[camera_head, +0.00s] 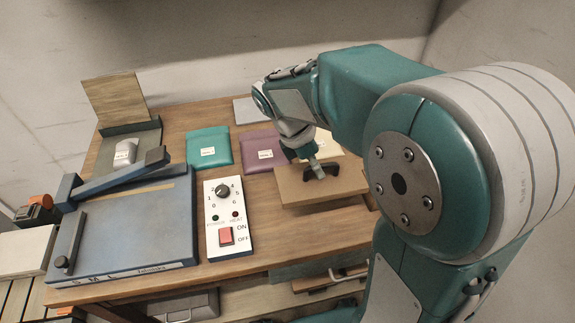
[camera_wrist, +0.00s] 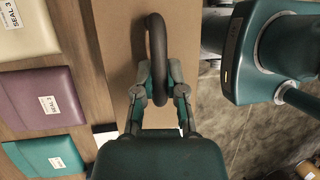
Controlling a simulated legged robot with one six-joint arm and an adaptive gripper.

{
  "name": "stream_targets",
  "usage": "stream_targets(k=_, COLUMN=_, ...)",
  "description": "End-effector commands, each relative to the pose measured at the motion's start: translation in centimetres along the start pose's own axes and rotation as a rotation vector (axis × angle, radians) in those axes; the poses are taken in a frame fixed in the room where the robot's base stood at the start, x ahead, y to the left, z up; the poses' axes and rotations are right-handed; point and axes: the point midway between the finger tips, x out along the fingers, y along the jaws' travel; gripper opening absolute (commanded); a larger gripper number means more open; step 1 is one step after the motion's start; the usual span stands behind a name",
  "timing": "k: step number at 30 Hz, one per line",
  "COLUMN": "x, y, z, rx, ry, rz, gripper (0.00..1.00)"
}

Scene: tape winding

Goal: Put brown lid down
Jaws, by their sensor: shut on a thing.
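The brown lid (camera_head: 295,188) is a flat tan board at the front right of the wooden table in the head view. In the wrist view my gripper (camera_wrist: 162,90) has one finger on each side of the handle. What lies under the lid is hidden, and I cannot tell whether the lid touches the table.
Teal (camera_head: 208,147), purple (camera_head: 260,150) and cream (camera_head: 327,143) seal pouches lie behind the lid. The wooden table's (camera_head: 270,254) front edge is close to the lid.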

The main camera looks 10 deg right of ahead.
Motion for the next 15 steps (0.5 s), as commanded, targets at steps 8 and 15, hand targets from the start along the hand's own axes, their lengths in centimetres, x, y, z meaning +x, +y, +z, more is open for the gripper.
stream_targets(k=8, x=0.8, y=5.5, z=-2.2, rx=-0.005, ry=-0.004, rz=-0.002, gripper=0.0)
stream_targets(k=15, x=3.6, y=9.1, z=-3.7, rx=-0.004, ry=0.001, rz=-0.001, gripper=0.0)
